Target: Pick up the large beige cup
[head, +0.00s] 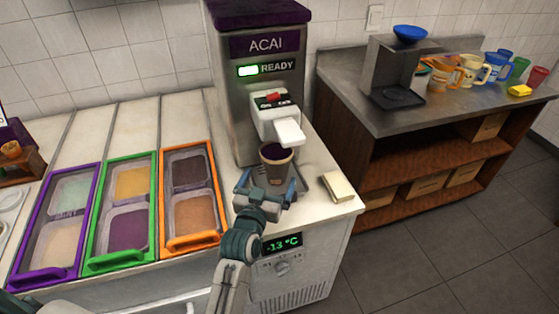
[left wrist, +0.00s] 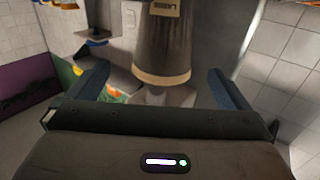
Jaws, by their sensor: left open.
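A beige and brown cup (head: 277,168) with dark purple contents stands upright under the spout of the acai machine (head: 258,80) in the head view. My left gripper (head: 266,190) is open right in front of it, with a blue finger on each side of the cup's lower part. In the left wrist view the cup (left wrist: 162,45) appears between the two spread fingers (left wrist: 157,88), its wall brown with a pale band and label. Whether the fingers touch the cup I cannot tell. My right gripper is not in view.
A cream block (head: 338,186) lies right of the cup near the counter edge. Topping trays with purple, green and orange (head: 190,240) frames stand on the left. A side table (head: 425,118) at right holds a coffee machine (head: 393,75) and several coloured mugs.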

